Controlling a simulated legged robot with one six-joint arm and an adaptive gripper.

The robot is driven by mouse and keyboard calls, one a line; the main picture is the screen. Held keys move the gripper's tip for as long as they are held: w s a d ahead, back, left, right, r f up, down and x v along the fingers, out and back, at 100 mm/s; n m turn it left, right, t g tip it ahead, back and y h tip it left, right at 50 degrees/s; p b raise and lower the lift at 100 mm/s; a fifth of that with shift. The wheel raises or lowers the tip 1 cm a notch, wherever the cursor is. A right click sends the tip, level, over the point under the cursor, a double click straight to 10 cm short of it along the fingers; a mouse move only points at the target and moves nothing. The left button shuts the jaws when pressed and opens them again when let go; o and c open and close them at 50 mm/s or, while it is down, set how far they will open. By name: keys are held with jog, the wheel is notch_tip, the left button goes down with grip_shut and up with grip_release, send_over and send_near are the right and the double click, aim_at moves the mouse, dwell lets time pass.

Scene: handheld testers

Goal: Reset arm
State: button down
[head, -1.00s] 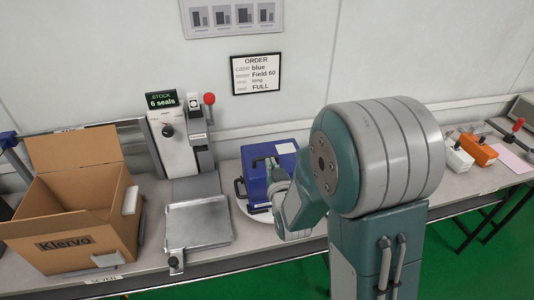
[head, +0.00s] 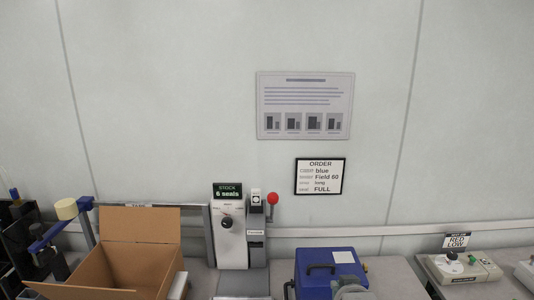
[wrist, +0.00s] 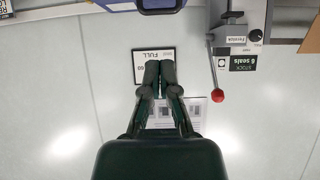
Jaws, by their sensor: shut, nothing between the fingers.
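My gripper (wrist: 159,75) shows in the wrist view, with its two dark fingers close together and nothing between them. It is in front of the wall, over the framed order sign (wrist: 146,62), which appears upside down there. In the head view a grey piece that looks like part of my arm shows at the bottom edge, in front of the blue case (head: 318,275). The fingers cannot be made out in the head view.
A seal machine (head: 231,238) with a red-knobbed lever (head: 272,199) stands on the bench. An open cardboard box (head: 140,262) is on its left. A tester with a "RED LOW" sign (head: 457,241) is at the right. The order sign (head: 320,177) and a poster (head: 305,105) hang on the clear wall.

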jog(key=s+r+g, duration=0.2)
jog(key=s+g, duration=0.1)
jog(key=s, duration=0.6)
jog(key=s+r+g, duration=0.2)
jog(key=s+g, duration=0.1)
jog(key=s, duration=0.6)
jog(key=shift+s, duration=0.35)
dwell(0.5)
